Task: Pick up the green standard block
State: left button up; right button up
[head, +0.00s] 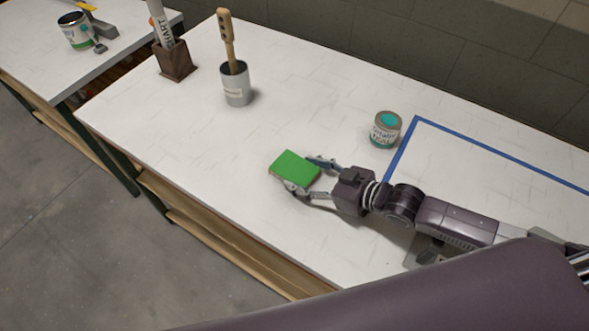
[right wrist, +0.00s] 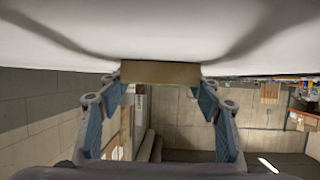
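The green standard block (head: 294,168) lies near the front edge of the white worktop, its green top facing up. My right gripper (head: 304,174) reaches it from the right, with one finger at its far side and one at its near side. In the right wrist view the block shows a tan side face (right wrist: 160,72), between the tips of my right gripper (right wrist: 162,88). The tips meet the block's edges in the picture; whether they press on it cannot be told. No lift off the worktop is visible. My left gripper is not in view.
A paint can (head: 385,129) stands behind my right gripper, beside a blue-taped outline (head: 402,152). A grey cup with a brush (head: 236,86) and a brown holder (head: 175,63) stand at the back left. The worktop (head: 300,100) between is clear.

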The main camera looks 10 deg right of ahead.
jog(key=c, duration=0.6)
jog(key=shift+r, duration=0.15)
